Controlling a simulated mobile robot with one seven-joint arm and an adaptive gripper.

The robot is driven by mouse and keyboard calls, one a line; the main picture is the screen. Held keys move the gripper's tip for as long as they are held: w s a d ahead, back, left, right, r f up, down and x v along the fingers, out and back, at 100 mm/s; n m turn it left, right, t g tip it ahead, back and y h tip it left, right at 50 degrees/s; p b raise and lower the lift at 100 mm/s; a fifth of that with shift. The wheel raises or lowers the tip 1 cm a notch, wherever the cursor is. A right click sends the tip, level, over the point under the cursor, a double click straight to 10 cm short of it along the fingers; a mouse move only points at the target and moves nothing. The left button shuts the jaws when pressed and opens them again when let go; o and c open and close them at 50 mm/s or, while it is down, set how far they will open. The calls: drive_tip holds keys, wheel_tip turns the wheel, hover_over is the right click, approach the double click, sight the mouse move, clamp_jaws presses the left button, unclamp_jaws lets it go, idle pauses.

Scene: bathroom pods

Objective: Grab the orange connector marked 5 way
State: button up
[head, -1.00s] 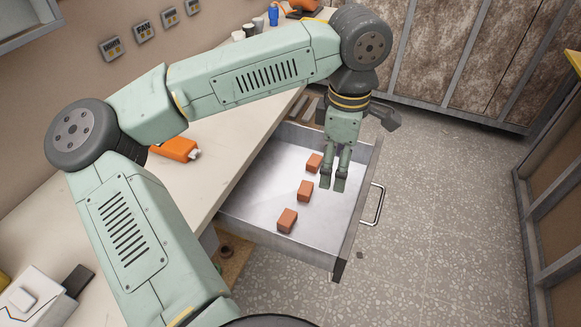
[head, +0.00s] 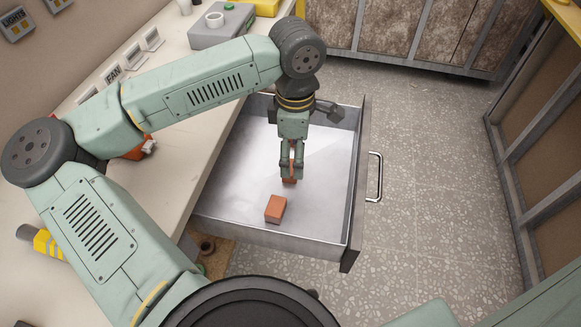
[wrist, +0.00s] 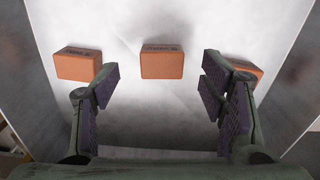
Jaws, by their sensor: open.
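Three orange block-shaped connectors lie in a row on the floor of the open metal drawer (head: 230,190). In the wrist view they are the left connector (wrist: 78,65), the middle connector (wrist: 162,63) and the right connector (wrist: 247,69), partly covered by a finger. Dark marks show on their tops, too small to read for certain. In the head view the nearest connector (head: 275,209) is clear, another connector (head: 289,180) is mostly behind my fingers, and the third is hidden. My gripper (head: 291,177) points down over the drawer; its open, empty fingers (wrist: 161,88) frame the middle connector in the wrist view.
The drawer walls surround the connectors, with a handle (head: 376,178) on its front. The counter (head: 190,190) is on the left, holding a grey box (head: 220,25). A metal frame (head: 535,150) stands at the far right.

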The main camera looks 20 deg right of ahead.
drive_tip(key=f+p, duration=0.1)
drive_tip(key=f, duration=0.3)
drive_tip(key=shift+s+f, duration=0.15)
drive_tip(key=shift+s, duration=0.05)
drive_tip(key=shift+c, duration=0.2)
drive_tip(key=shift+d, duration=0.1)
drive_tip(key=c, duration=1)
